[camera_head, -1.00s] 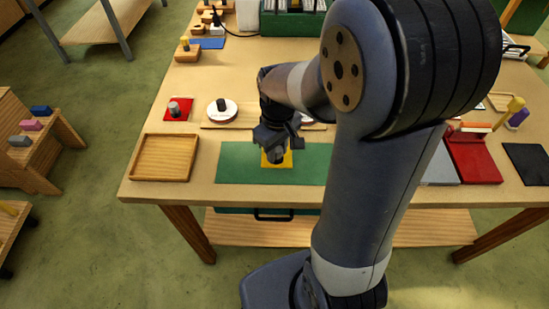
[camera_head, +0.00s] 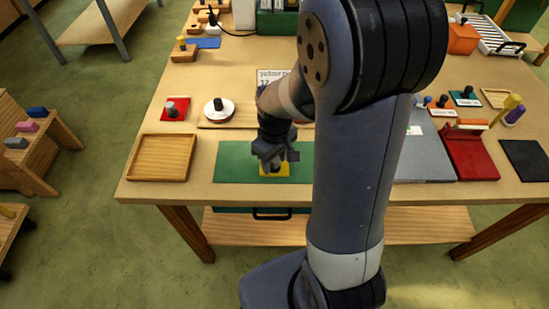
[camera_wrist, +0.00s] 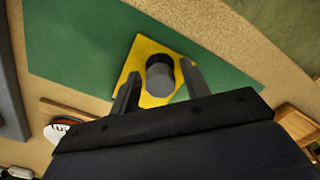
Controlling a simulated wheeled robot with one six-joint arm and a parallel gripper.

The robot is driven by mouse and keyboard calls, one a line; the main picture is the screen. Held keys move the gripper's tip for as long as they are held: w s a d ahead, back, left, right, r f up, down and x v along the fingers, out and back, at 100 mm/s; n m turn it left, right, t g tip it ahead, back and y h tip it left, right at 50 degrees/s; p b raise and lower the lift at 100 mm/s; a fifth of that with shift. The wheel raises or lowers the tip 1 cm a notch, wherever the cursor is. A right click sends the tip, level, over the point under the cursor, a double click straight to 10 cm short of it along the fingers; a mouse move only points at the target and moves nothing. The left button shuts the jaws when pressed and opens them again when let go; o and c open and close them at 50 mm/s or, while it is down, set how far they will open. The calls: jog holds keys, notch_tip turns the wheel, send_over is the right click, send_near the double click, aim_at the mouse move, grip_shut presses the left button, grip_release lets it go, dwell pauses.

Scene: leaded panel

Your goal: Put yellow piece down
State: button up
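The yellow piece (camera_head: 283,171) is a flat yellow plate with a grey upright knob. It appears to lie on the green mat (camera_head: 232,162), near the front edge of the table. In the wrist view the yellow piece (camera_wrist: 148,50) shows with its knob between my gripper's fingers (camera_wrist: 160,78). Narrow gaps show between the knob and both fingers, so the gripper looks open around it. In the head view my gripper (camera_head: 273,158) is right above the plate, and part of the plate and knob is hidden behind it.
A wooden tray (camera_head: 162,158) lies left of the mat. A grey sheet (camera_head: 425,160) and a red tray (camera_head: 470,155) lie to the right. The mat's left part is clear.

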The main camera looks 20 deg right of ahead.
jog(key=shift+o, duration=0.4)
jog(key=shift+r, duration=0.1)
jog(key=shift+r, duration=0.25)
notch_tip(320, 180, up, 12)
jog(key=shift+f, duration=0.15)
jog(key=shift+s, duration=0.1)
notch_tip(320, 180, down, 12)
jog(key=shift+f, duration=0.1)
jog(key=shift+r, duration=1.85)
jog(key=shift+f, duration=0.15)
